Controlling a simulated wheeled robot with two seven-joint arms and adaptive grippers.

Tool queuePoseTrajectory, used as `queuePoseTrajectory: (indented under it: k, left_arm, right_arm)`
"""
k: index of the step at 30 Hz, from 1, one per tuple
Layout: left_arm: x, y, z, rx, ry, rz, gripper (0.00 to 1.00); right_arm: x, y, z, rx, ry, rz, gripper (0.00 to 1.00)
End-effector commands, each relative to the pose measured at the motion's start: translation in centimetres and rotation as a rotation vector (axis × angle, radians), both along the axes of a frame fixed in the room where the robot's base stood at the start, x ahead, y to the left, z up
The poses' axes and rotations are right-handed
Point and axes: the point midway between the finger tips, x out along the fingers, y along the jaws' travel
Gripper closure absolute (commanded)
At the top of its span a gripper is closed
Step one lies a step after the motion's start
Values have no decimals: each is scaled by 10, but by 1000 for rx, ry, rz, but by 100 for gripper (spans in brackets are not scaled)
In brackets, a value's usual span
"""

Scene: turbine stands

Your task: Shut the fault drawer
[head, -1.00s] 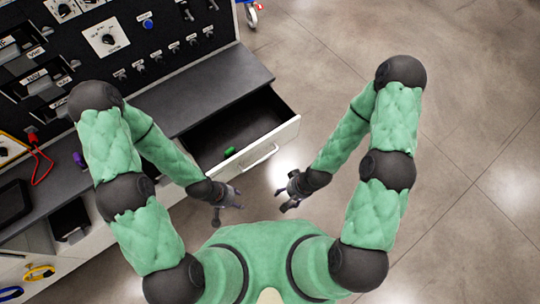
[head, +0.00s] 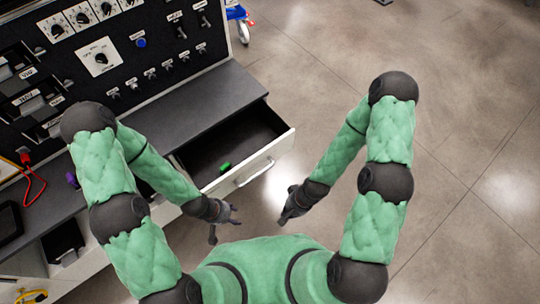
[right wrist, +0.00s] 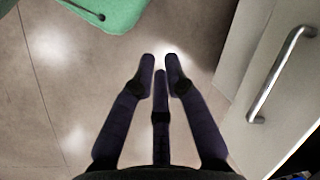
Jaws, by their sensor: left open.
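An open drawer (head: 276,146) with a pale front stands out of the bench, right of my left arm. Its dark inside holds a small green thing (head: 224,167). A silver bar handle (head: 254,173) is on its front; the handle also shows in the right wrist view (right wrist: 279,78), at the right. No label on the drawer is readable. My left gripper (head: 232,214) is open and empty, in front of the drawer front and apart from it. My right gripper (head: 286,214) is to the right of it, also apart from the drawer. Its fingers (right wrist: 160,62) hold nothing; their opening is unclear.
The dark bench top (head: 215,100) runs behind the drawer, below a black panel (head: 120,50) with dials and switches. Another open compartment (head: 63,243) is at lower left. A red cable (head: 35,185) lies on the bench. The floor (head: 460,130) at right is clear.

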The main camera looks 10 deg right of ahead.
Motion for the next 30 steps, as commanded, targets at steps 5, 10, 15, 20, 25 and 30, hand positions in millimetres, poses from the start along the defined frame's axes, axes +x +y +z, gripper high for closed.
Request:
queuePoseTrajectory:
  k: [5, 10, 15, 20, 25, 30]
  left_arm:
    - [0, 0, -19, 0, 0, 0, 51]
    - [0, 0, -34, 0, 0, 0, 51]
    - [0, 0, -49, 0, 0, 0, 51]
    - [0, 0, -63, 0, 0, 0, 51]
    - [0, 0, -74, 0, 0, 0, 51]
    - [0, 0, -79, 0, 0, 0, 51]
  right_arm:
    - [-29, -11, -33, 58, 320, -286, 100]
    - [-29, 7, -42, 261, 605, -619, 100]
    - [21, 17, -39, 587, 769, -961, 100]
    - [95, -13, -32, 975, 772, -1265, 100]
    - [155, -83, -25, 1349, 624, -1499, 100]
    - [177, -135, -18, 1554, 479, -1603, 100]
